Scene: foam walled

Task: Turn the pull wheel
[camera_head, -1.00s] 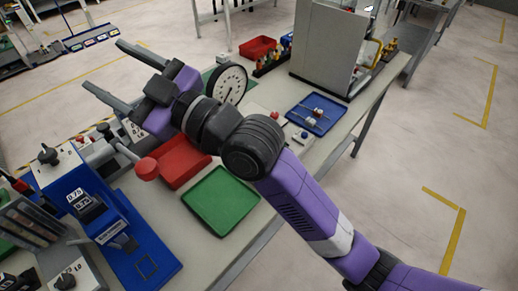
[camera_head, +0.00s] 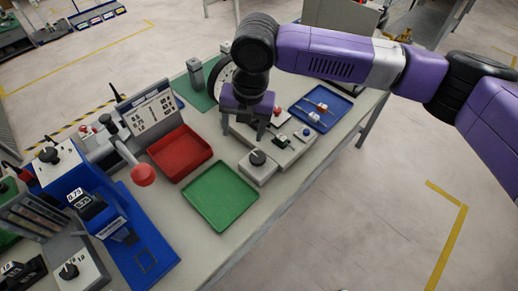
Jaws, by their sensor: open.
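My gripper (camera_head: 243,126) hangs from the purple arm with its fingers pointing down and spread apart, with nothing seen between them. It is over the left end of a light grey control panel (camera_head: 291,150). No part is clearly marked as the pull wheel. A round white disc with a black rim (camera_head: 222,73) stands behind my gripper, mostly hidden by the arm. A black rotary knob (camera_head: 257,157) sits on a grey box in front of and to the right of the gripper, apart from it.
A red tray (camera_head: 181,153) and a green tray (camera_head: 220,196) lie to the left and front. A lever with a red ball (camera_head: 143,175) rises beside a blue machine (camera_head: 125,225). A blue tray (camera_head: 318,108) with small parts lies to the right. The floor at the right is clear.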

